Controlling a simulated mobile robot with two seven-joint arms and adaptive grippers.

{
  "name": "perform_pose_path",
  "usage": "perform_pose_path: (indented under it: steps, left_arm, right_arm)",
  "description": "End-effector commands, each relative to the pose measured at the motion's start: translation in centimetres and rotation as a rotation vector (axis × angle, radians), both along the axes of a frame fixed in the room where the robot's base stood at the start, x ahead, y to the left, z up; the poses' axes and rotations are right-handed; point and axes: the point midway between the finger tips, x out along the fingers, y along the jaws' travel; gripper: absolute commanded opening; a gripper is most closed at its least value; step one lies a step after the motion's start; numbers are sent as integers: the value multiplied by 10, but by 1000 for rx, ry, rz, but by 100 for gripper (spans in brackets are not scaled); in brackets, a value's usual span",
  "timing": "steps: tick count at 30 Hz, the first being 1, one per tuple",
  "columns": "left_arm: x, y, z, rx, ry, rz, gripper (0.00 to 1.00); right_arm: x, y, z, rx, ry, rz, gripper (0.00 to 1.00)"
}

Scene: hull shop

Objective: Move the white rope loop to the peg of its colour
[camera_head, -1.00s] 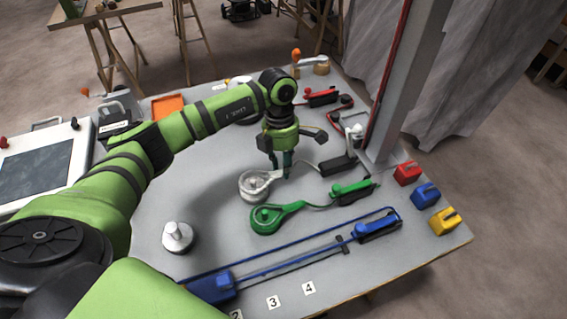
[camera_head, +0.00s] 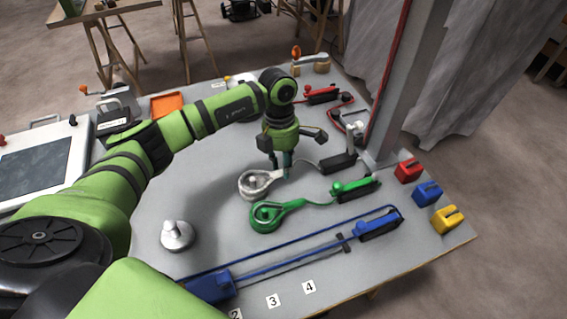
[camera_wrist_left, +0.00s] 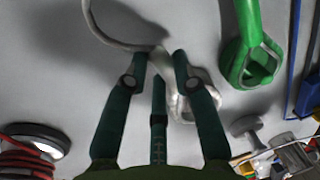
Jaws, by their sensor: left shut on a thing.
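The white rope loop (camera_head: 247,191) lies on the bench around a pale peg (camera_head: 253,181), and its rope runs right to a black cleat with a white handle (camera_head: 352,140). A metal peg with a pale knob (camera_head: 177,234) stands bare at the front left. My right gripper is out of view.
A green rope loop (camera_head: 262,227) lies close in front, tied to a green cleat (camera_head: 352,188). Blue rope (camera_head: 300,246) stretches along the front between blue fittings. A grey post (camera_head: 403,85) rises at the right. Bench around the bare peg is clear.

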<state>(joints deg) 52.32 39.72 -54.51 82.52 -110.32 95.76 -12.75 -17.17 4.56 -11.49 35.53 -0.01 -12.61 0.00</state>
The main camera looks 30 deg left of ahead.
Motion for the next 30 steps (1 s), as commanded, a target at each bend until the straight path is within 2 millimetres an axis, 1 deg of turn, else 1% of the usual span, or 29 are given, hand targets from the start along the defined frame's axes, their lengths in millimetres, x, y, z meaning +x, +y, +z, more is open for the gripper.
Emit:
perform_pose_path:
  steps: [9,20,21,22,23,30]
  left_arm:
    - [0,0,-6,1,-1,0,0]
    - [0,0,-5,0,0,0,0]
    - [0,0,-5,0,0,0,39]
    - [0,0,-5,0,0,0,51]
    - [0,0,-5,0,0,0,54]
    - [0,0,-5,0,0,0,54]
  right_arm:
    - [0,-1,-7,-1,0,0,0]
    - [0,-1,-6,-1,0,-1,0]
    - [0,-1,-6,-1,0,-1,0]
    - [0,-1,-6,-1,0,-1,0]
    - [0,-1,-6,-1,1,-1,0]
    - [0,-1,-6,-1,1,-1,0]
